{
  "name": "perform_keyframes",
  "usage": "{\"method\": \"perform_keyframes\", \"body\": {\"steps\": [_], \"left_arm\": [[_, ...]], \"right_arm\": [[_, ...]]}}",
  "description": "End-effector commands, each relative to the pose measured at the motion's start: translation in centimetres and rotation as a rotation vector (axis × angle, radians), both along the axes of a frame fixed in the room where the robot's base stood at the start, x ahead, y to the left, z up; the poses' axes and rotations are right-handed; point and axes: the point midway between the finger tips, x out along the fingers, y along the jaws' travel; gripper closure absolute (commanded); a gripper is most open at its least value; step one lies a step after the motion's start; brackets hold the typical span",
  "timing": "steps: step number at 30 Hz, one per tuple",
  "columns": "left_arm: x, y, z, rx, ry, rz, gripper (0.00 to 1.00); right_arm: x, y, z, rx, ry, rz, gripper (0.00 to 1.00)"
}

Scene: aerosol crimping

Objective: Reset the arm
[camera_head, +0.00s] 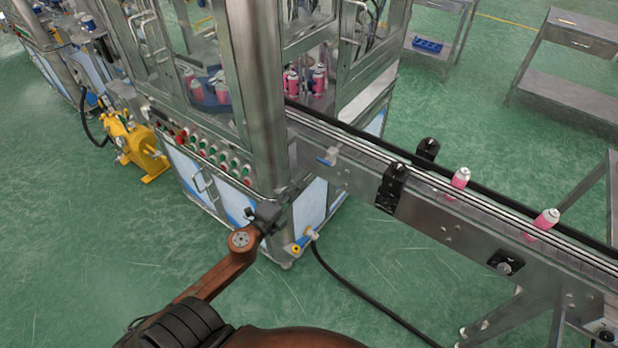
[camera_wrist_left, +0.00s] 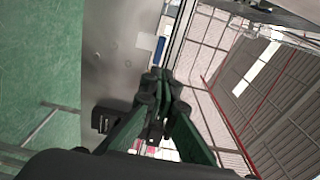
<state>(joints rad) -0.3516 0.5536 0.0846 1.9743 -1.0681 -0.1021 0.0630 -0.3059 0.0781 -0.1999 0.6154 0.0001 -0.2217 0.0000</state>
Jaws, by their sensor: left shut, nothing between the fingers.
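My left arm comes in from the bottom of the head view. Its brown link runs up to the dark left gripper (camera_head: 268,214), small in that view, in front of the crimping machine (camera_head: 197,188) and left of the conveyor (camera_head: 335,170). In the left wrist view the left gripper (camera_wrist_left: 157,82) has its dark green fingers together, with nothing between the tips. The metal side of the conveyor (camera_wrist_left: 112,60) lies behind the fingers there. My right gripper is not in view.
Two pink aerosol cans, a nearer one (camera_head: 546,219) and a farther one (camera_head: 460,178), stand on the conveyor. A row of push buttons (camera_head: 212,152) lines the machine front. A yellow pump (camera_head: 140,148) stands at left. A black hose (camera_head: 360,292) crosses the green floor.

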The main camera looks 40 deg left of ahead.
Motion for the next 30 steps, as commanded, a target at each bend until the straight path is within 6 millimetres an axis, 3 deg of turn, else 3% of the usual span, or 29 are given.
{"method": "perform_keyframes", "body": {"steps": [6,15,19,23,30], "left_arm": [[-2.3,-0.2,-0.1,-0.002,0.001,0.0,1.0],[-2.5,-0.3,0.0,-0.001,0.001,-0.003,1.0],[-2.4,0.5,-2.2,-0.038,0.031,0.016,1.0],[-2.6,2.8,-8.5,-0.145,0.116,0.076,1.0],[-6.1,6.0,-25.4,-0.417,0.336,0.24,1.0]], "right_arm": [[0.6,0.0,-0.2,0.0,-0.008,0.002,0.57],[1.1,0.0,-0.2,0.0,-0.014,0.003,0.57],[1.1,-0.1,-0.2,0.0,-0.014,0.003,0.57],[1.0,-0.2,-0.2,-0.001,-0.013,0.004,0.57],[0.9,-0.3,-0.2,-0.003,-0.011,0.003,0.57]]}}
